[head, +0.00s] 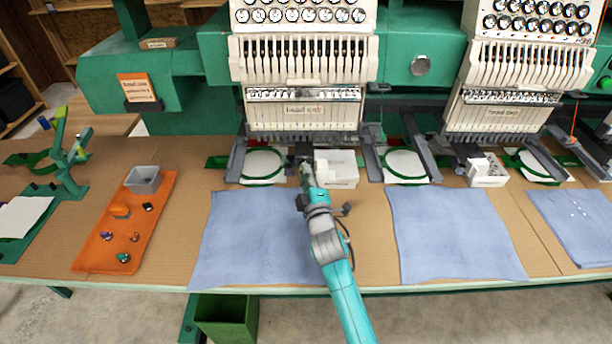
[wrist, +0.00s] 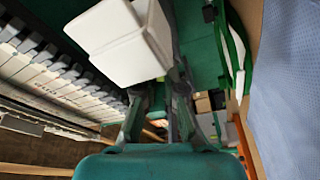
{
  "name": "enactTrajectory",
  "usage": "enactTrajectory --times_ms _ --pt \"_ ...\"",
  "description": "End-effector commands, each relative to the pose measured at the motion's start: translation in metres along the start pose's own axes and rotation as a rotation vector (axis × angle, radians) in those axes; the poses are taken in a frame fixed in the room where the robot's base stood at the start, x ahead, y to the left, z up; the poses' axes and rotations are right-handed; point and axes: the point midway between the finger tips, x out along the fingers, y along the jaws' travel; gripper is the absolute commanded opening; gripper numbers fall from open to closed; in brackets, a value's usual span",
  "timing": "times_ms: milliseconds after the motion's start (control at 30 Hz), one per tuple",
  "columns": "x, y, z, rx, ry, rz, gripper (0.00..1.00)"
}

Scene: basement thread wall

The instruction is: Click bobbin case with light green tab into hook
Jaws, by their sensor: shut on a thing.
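My gripper (head: 306,166) is at the front of the left embroidery head, beside a white box and right of a hooped cloth. In the wrist view its two dark fingers (wrist: 160,108) point away from the camera. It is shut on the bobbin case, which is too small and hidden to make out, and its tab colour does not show. The hook is not clearly visible; the machine's lower arm and my gripper cover that area. Several small bobbin cases lie on the orange tray (head: 90,258), one with a teal-green part (head: 123,257).
The white box (head: 338,170) stands close to my gripper's right and fills the upper wrist view (wrist: 125,45). Green hoops (head: 262,164) (head: 405,166) lie on either side. A grey bin (head: 143,180) stands on the tray. Blue cloths (head: 250,240) (head: 455,235) cover the table front.

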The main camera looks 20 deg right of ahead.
Motion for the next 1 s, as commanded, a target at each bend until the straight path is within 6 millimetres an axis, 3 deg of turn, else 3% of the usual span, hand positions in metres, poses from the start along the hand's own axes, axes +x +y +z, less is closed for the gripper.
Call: enactTrajectory --times_ms 267,300,400,767,1000 --pt "0.003 0.0 0.001 -0.001 0.0 0.0 0.0" --pt "0.003 0.0 0.001 -0.001 0.0 0.0 0.16" --pt "0.003 0.0 0.001 -0.001 0.0 0.0 0.37" --pt "0.0 -0.001 0.001 -0.001 0.0 0.0 0.37" --pt "-0.032 -0.001 0.001 -0.002 0.0 -0.001 0.37"
